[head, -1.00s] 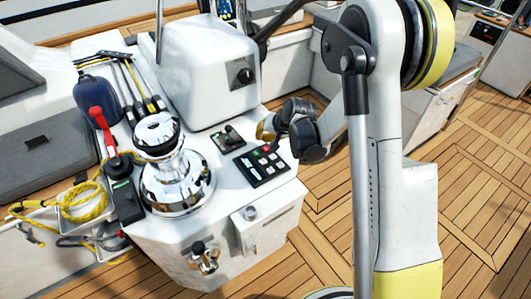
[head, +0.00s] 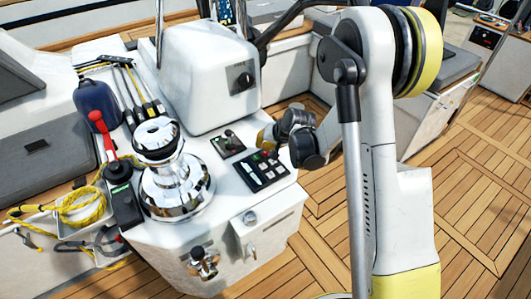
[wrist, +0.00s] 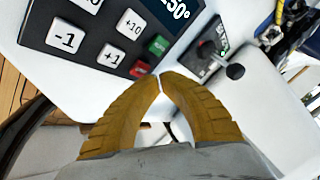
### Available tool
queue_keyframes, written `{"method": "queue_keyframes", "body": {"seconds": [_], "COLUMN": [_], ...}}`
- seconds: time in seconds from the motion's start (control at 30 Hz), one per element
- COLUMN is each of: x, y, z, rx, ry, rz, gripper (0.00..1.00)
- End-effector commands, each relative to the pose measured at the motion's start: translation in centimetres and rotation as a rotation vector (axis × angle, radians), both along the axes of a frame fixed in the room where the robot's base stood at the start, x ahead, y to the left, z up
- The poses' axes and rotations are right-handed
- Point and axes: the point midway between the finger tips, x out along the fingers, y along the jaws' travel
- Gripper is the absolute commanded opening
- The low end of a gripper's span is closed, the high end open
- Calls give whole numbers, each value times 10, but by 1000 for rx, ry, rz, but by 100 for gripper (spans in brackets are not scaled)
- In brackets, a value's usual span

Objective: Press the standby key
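The dark autopilot control panel (head: 249,176) lies on top of the white console, with pale keys and small coloured ones. In the wrist view the panel (wrist: 84,17) shows keys marked -1, +1 and +10, a red key (wrist: 140,68), a green key (wrist: 158,44) and part of a display. The labels of the red and green keys are unreadable, so I cannot tell which is standby. My gripper (wrist: 162,78) is shut and empty, its yellow tips together just beside the red key, apparently apart from it. In the head view my gripper (head: 265,136) is at the panel's far right edge.
A small lever panel (head: 228,143) sits behind the control panel. A chrome winch (head: 176,190) stands to the left, and a white housing (head: 205,75) rises behind. Teak floor at right is open.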

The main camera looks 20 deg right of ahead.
Motion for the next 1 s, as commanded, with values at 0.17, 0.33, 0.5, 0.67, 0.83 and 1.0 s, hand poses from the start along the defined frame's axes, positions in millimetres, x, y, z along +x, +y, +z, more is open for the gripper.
{"method": "queue_keyframes", "body": {"seconds": [0.17, 0.33, 0.5, 0.67, 0.83, 1.0], "x": [0, 0, 0, 0, 0, 0], "y": [0, 0, 0, 0, 0, 0], "z": [0, 0, 0, -1, -7, -9], "rx": [0, 0, 0, 0, 0, 0], "ry": [0, 0, 0, 0, 0, 0], "rz": [0, 0, 0, 0, 0, 0], "gripper": [0, 0, 0, 0, 0, 0]}}
